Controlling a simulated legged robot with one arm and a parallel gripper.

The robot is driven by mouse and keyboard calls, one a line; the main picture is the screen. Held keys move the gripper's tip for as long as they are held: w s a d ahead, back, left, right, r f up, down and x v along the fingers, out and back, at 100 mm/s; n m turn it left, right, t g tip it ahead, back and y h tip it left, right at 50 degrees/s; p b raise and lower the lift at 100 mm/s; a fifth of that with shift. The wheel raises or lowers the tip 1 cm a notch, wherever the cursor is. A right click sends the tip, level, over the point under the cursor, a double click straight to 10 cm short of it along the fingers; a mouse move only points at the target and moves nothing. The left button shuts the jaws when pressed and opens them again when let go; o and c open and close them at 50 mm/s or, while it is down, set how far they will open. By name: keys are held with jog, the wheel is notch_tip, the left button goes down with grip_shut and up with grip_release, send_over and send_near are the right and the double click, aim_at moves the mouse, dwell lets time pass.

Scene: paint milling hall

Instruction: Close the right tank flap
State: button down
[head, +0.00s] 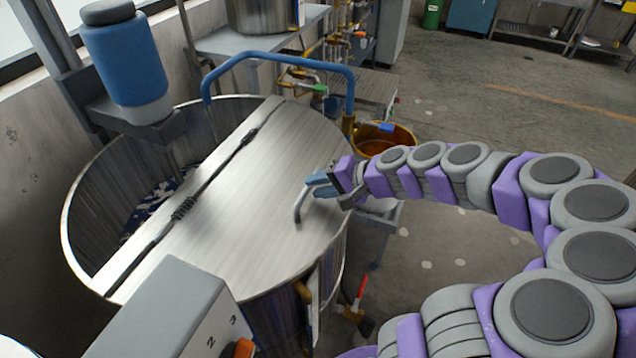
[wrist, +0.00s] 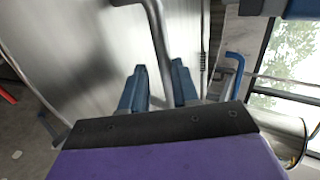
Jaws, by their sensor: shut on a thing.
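The round steel tank (head: 75,215) stands at the left of the head view. Its right flap (head: 270,190) is a brushed-metal half disc with a hinge line along the tank's middle. The flap covers the right half and looks flat or nearly flat; I cannot tell whether its edge touches the rim. A bent metal handle (head: 298,207) sits near its outer edge. My gripper (head: 322,186) is shut on this handle. In the wrist view the handle bar (wrist: 160,40) runs between my blue fingers (wrist: 158,85). The left half is open, showing blue-white contents (head: 150,205).
A blue motor (head: 125,60) stands over the tank's far-left side. A blue pipe (head: 280,56) arches behind the flap. A grey control box (head: 165,315) is in front. An amber bucket (head: 385,138) stands behind my gripper. Open floor (head: 470,95) lies at the right.

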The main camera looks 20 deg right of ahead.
jog(key=shift+s+a+f, duration=0.1)
jog(key=shift+s+f, duration=0.2)
jog(key=shift+f, duration=0.4)
jog(key=c, duration=1.1)
grip_release()
jog(key=shift+r, duration=0.15)
jog(key=shift+s+d+r, duration=0.15)
jog(key=shift+d+r, duration=0.25)
jog(key=shift+d, duration=0.1)
jog(key=p+v, duration=0.2)
jog(key=v, duration=1.4)
jog(key=shift+p, duration=0.3)
jog(key=shift+d+r, duration=0.1)
jog(key=shift+d, duration=0.15)
jog(key=shift+a, duration=0.2)
